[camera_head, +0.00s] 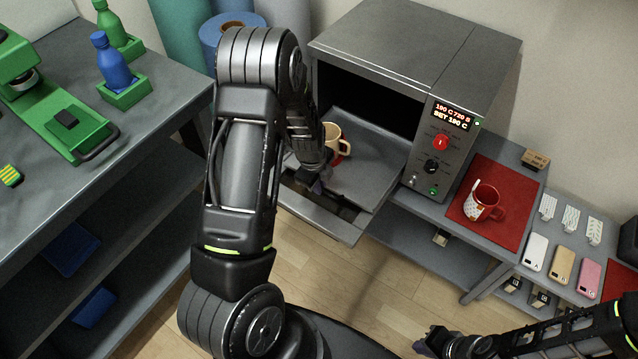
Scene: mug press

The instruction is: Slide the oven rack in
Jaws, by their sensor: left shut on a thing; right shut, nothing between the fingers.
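The oven (421,57) stands on the grey table with its door (324,218) folded down and its dark inside showing. The grey oven rack (366,168) sits partly out of the opening, over the door. A cream mug (342,147) stands on the rack, partly hidden by my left arm. My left gripper (318,186) is at the rack's front edge and shut on it; my arm hides much of the contact. My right gripper (424,345) is low at the bottom of the view, shut and empty, away from the oven.
A red mug (486,204) with a label stands on a red mat (463,207) right of the oven. Several phone cases (562,262) lie farther right. A green press (50,105) and bottles stand on the left bench. Floor between is clear.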

